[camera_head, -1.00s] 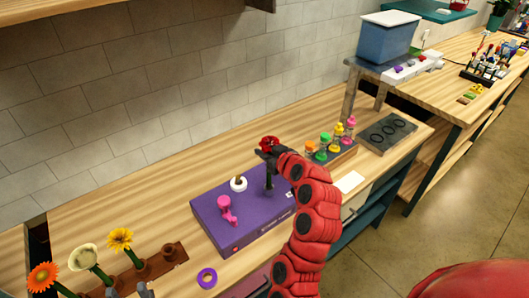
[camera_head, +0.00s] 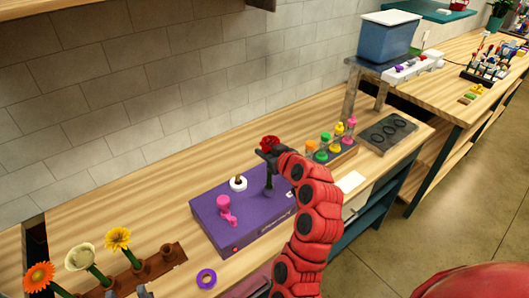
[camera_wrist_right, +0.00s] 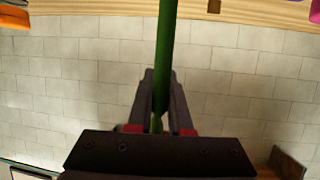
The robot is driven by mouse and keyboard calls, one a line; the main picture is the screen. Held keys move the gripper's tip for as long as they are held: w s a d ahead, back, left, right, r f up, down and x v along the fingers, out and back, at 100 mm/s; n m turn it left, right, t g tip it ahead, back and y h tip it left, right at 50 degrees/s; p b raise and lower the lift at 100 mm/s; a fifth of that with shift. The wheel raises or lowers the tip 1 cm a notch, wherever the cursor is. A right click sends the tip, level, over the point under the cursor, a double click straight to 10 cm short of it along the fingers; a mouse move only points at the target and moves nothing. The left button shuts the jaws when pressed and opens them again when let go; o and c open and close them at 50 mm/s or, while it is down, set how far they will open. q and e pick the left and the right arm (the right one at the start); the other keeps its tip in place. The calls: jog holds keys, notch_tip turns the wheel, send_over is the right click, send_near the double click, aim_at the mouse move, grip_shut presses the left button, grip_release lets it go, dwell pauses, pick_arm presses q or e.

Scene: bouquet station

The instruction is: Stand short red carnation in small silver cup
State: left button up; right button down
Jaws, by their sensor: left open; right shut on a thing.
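The red carnation (camera_head: 270,142) is upright in the head view, its bloom just above my right gripper (camera_head: 266,154). My right gripper is shut on its green stem, which also shows between the fingers in the right wrist view (camera_wrist_right: 166,55). The stem runs down to a small greyish cup-like shape (camera_head: 268,194) on the purple box (camera_head: 245,215). I cannot tell whether the stem's end is inside it. My left gripper (camera_head: 143,291) is open at the bottom edge, mostly out of frame, near the brown flower rack (camera_head: 130,276).
A pink holder (camera_head: 227,211) and a white ring piece (camera_head: 238,184) stand on the purple box, left of the stem. A purple ring (camera_head: 206,278) lies in front. Colourful bottles (camera_head: 334,142) stand behind to the right. Orange, pale and yellow flowers stand in the rack.

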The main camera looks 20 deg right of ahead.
jog(key=shift+f, duration=0.1)
dwell(0.3)
jog(key=shift+b, duration=0.45)
jog(key=shift+f, duration=0.2)
jog(key=shift+f+b, duration=0.3)
jog(key=shift+b, duration=0.3)
jog(key=shift+f+b, duration=0.5)
jog(key=shift+b, duration=0.4)
dwell(0.4)
jog(key=shift+f, duration=0.15)
jog(key=shift+b, duration=0.4)
